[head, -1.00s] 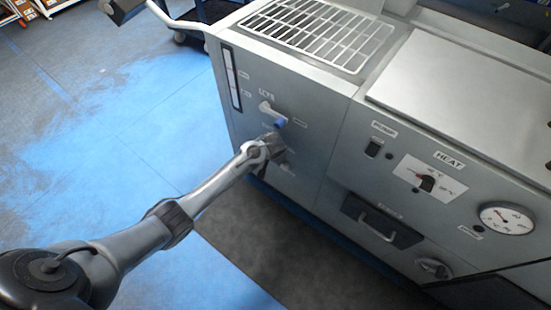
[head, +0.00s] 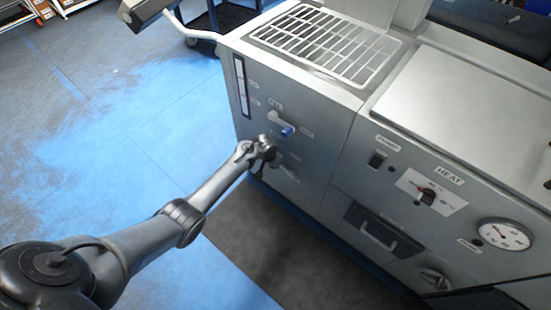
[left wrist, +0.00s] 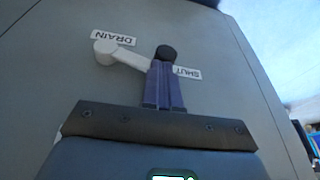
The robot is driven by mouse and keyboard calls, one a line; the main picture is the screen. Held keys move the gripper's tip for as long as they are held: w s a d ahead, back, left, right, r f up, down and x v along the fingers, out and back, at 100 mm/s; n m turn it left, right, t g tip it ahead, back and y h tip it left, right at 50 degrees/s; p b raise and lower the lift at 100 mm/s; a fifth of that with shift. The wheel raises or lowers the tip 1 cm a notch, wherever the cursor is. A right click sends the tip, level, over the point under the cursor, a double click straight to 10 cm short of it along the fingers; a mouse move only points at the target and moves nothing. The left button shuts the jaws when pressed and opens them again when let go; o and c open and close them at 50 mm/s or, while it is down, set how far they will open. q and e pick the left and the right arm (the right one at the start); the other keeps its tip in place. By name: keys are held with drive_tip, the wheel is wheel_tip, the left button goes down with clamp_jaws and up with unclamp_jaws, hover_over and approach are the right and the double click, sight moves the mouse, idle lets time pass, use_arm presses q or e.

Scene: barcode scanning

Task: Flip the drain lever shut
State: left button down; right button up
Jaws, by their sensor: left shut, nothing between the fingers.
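The drain lever (left wrist: 130,58) shows in the left wrist view as a white arm with a dark round knob, on the grey panel. The DRAIN label (left wrist: 113,39) is beside its pivot, and the SHUT label (left wrist: 188,73) is beside the knob end. The arm points toward the SHUT label. My left gripper (left wrist: 164,66) is shut and empty, its fingertips at the knob and overlapping it in view; contact cannot be told. In the head view my left gripper (head: 273,158) is at the lower front panel and largely hides this lever. My right gripper is out of view.
A lever with a blue knob (head: 287,131) sits higher on the same panel. The machine (head: 345,115) has a wire grate (head: 325,42) on top, a drawer handle (head: 378,236), a heat dial (head: 428,196) and a gauge (head: 503,234). Open floor (head: 130,140) lies to the left.

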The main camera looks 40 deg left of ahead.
use_arm(q)
drive_tip(key=shift+a+f+h, duration=0.45)
drive_tip(key=shift+h, duration=0.25)
drive_tip(key=shift+a+f, duration=0.3)
drive_tip(key=shift+f, duration=0.3)
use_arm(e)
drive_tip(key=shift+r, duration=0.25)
use_arm(q)
drive_tip(key=shift+r, duration=0.1)
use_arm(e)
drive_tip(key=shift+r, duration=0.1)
